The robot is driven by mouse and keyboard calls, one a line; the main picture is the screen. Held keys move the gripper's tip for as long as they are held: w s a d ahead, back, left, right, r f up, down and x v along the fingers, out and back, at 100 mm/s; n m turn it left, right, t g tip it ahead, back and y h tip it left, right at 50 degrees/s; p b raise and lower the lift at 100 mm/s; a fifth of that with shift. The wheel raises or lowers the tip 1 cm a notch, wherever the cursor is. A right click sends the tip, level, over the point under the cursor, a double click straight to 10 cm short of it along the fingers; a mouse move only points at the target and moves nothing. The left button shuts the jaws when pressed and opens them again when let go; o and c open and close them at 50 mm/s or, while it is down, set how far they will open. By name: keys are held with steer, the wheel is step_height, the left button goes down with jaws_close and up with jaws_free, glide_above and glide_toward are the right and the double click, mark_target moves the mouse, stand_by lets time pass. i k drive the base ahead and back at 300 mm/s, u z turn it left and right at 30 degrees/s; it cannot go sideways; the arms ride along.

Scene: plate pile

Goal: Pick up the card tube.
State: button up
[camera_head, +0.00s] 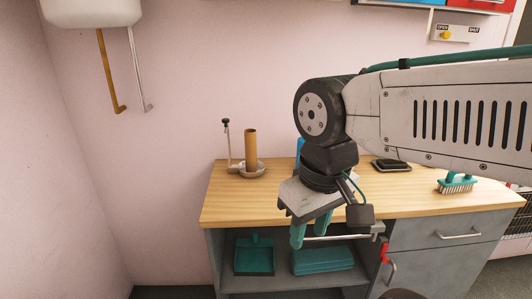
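The card tube (250,146) is a plain brown cylinder standing upright at the back left of the wooden worktop. Its lower end is at a round grey dish or plate (258,173); I cannot tell whether it stands in it or just behind its rim. My gripper (310,229) points down in front of the worktop's front edge, to the right of the tube and nearer to me. Its two teal fingers are apart with nothing visible between them.
A thin metal stand with a dark knob (226,123) is close to the tube's left. A blue object (300,146) is partly hidden behind my arm. A dark tray (391,165) and a teal brush (458,183) lie at right. The worktop's front left (235,210) is clear.

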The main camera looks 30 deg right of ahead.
mark_target(250, 134)
steer(key=z, duration=0.2)
steer(key=i, duration=0.55)
steer(key=z, duration=0.8)
steer(key=k, duration=1.25)
steer(key=z, duration=0.15)
steer(key=i, duration=1.35)
steer(key=z, duration=0.25)
